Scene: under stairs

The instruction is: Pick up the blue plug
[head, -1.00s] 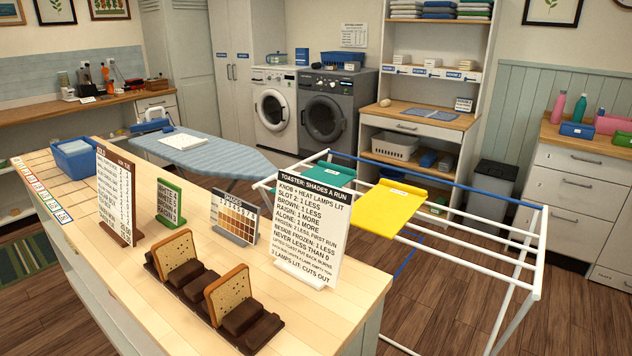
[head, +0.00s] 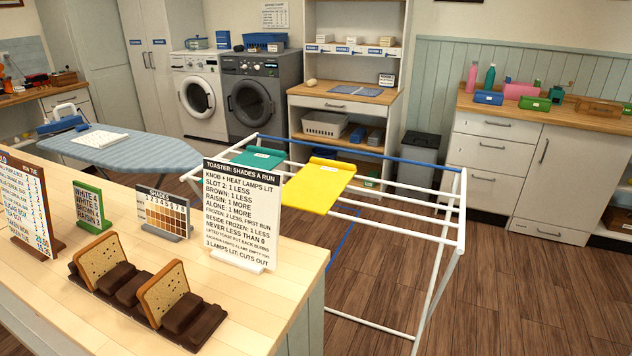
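I cannot make out a blue plug anywhere in the head view. Neither of my grippers is in view.
A wooden counter (head: 245,292) fills the near left, with bread slices in a dark rack (head: 130,292) and standing signs. A white drying rack (head: 440,270) with yellow (head: 318,186) and teal cloths stands in the middle. Open wooden floor (head: 520,290) lies at the right.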

